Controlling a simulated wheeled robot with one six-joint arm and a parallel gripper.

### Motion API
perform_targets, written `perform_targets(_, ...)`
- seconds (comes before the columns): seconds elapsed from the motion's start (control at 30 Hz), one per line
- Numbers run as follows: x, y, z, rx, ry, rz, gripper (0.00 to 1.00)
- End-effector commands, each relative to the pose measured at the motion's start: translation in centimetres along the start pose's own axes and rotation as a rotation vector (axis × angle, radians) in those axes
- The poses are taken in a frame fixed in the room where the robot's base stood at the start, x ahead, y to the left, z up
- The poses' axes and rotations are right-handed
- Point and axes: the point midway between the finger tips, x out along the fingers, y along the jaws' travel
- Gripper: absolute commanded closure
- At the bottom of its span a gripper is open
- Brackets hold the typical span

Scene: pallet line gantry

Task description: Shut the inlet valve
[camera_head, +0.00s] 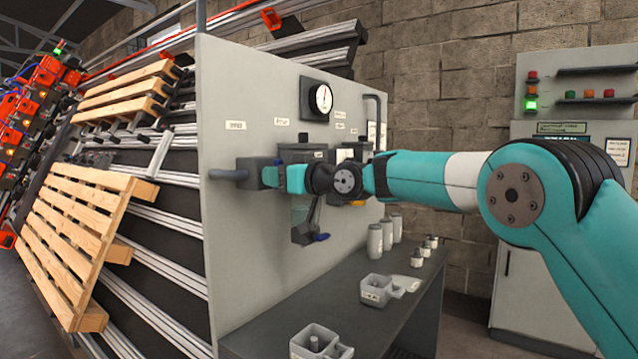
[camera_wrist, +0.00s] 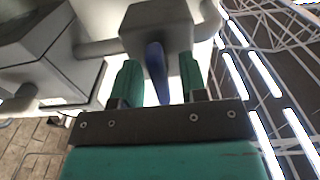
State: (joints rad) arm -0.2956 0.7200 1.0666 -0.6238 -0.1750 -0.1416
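A grey valve body (camera_head: 250,170) sits on a grey pipe at the left of the panel front. In the wrist view the valve body (camera_wrist: 158,25) is close ahead, with a blue lever (camera_wrist: 156,72) pointing from it towards my gripper. My gripper (camera_wrist: 160,62) has its two teal fingers on either side of the lever. The panel labels are too small to read, so I cannot confirm this is the inlet valve.
A second valve with a blue-tipped handle (camera_head: 321,237) hangs just below my gripper. A gauge (camera_head: 320,99) is above. The grey bench (camera_head: 335,318) holds containers and bottles. Wooden pallets (camera_head: 78,235) stand on rails at left. A control cabinet (camera_head: 570,130) is at right.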

Motion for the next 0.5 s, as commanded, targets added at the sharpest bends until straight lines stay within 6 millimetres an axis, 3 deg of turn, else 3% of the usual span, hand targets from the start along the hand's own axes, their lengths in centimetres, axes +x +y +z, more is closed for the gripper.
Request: perform_targets(0.5, -12.5, 0.1, 0.3, 0.001, 0.000, 0.004, 0.60)
